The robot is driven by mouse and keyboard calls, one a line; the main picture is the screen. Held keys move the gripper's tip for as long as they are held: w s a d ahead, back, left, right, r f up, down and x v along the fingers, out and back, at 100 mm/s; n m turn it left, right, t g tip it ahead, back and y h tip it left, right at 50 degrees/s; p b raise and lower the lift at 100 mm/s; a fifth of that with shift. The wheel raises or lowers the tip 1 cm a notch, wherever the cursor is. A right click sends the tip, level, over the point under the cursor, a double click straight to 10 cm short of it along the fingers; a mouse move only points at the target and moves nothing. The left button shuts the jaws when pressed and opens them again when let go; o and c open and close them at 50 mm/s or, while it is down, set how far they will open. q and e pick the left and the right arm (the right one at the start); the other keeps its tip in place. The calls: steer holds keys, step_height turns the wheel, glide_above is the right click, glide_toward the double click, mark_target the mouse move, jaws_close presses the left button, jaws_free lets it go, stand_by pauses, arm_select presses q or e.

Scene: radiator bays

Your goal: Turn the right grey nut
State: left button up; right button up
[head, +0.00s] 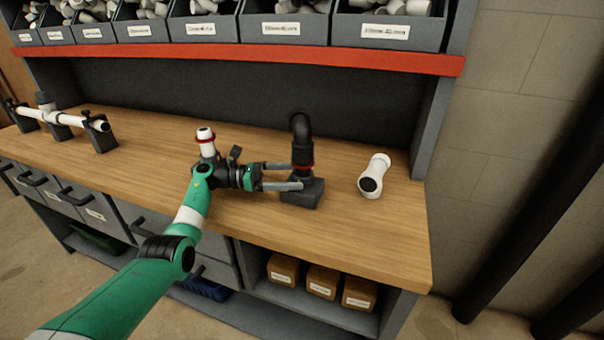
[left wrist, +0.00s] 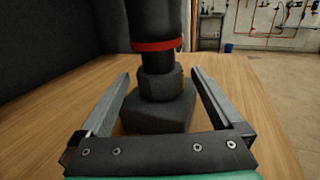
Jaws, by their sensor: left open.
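A dark hex nut (left wrist: 160,84) sits at the foot of a black upright pipe (left wrist: 157,22), just above a dark block (left wrist: 158,112). A red ring (left wrist: 158,45) circles the pipe above the nut. In the head view the black pipe (head: 302,148) bends back at its top and stands in the block (head: 303,194) on the bench. My left gripper (head: 294,175) is open, with one finger on each side of the nut's base. In the left wrist view gaps show between the fingers (left wrist: 163,76) and the nut. My right gripper is not in view.
A white fitting (head: 374,177) lies right of the block on the wooden bench (head: 400,225). A white upright piece with a red ring (head: 206,141) stands behind my left wrist. A white pipe (head: 75,121) in dark holders is far left. Bins (head: 285,30) hang above.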

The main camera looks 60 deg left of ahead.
arm_select(q)
steer(key=p+v, duration=0.1)
steer(key=v, duration=0.7)
steer(key=shift+s+a, duration=0.1)
steer(key=shift+s, duration=0.1)
